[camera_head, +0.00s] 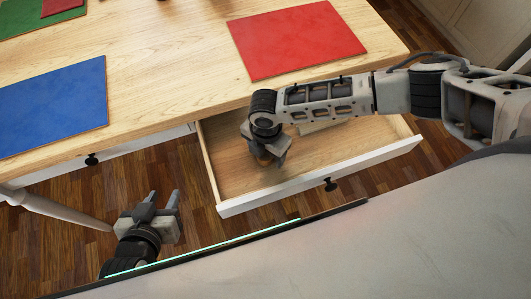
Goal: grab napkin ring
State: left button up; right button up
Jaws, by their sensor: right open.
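An open drawer (345,150) juts out from under the wooden table. My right gripper (266,158) reaches down into its left part, with its jaws open. A small brownish thing (264,161) shows at the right fingertips. It may be the napkin ring, but the gripper hides most of it and I cannot tell whether the jaws touch it. My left gripper (163,199) is at the lower left, outside the drawer. Its two fingers stand apart with nothing between them.
The table top (180,60) bears a blue mat (52,105), a red mat (295,40) and a green mat (30,17). A pale flat item (320,126) lies in the drawer, partly behind my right arm. Black knobs are on the drawer fronts. Wooden floor shows below.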

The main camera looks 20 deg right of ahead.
jog(key=c, duration=1.1)
jog(key=shift+o, duration=0.2)
